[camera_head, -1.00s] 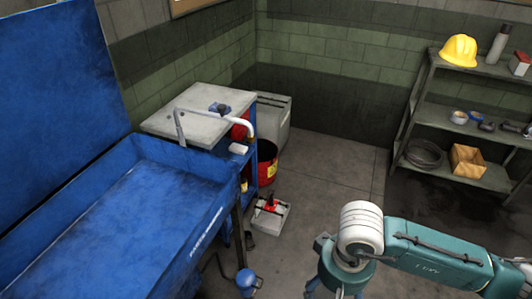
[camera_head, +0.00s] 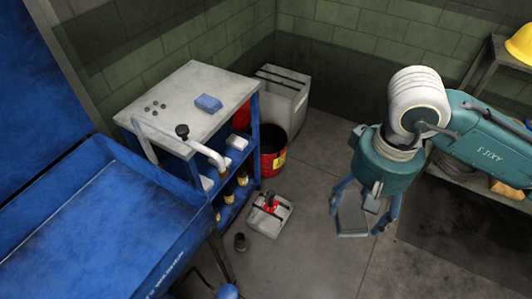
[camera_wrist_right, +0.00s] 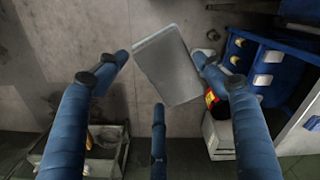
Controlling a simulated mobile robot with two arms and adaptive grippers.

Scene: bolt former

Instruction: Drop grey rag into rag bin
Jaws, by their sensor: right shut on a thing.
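My right gripper (camera_head: 365,215) hangs with its blue fingers pointing down, shut on a flat grey rag (camera_head: 352,213). In the right wrist view the grey rag (camera_wrist_right: 168,66) shows as a pale rectangle at the fingertips. The rag bin (camera_head: 272,152), red with a yellow label and a dark open top, stands on the floor left of the gripper, apart from it. It also shows in the right wrist view (camera_wrist_right: 213,100), partly hidden behind a finger. The bin's inside is too dark to make out. My left gripper is not in view.
A blue shelf cart (camera_head: 235,185) with a grey top and a folded blue cloth (camera_head: 208,103) stands left of the bin. A grey box (camera_head: 287,95) is behind it. A pale floor box (camera_head: 268,214) lies in front. Clear floor separates bin and gripper.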

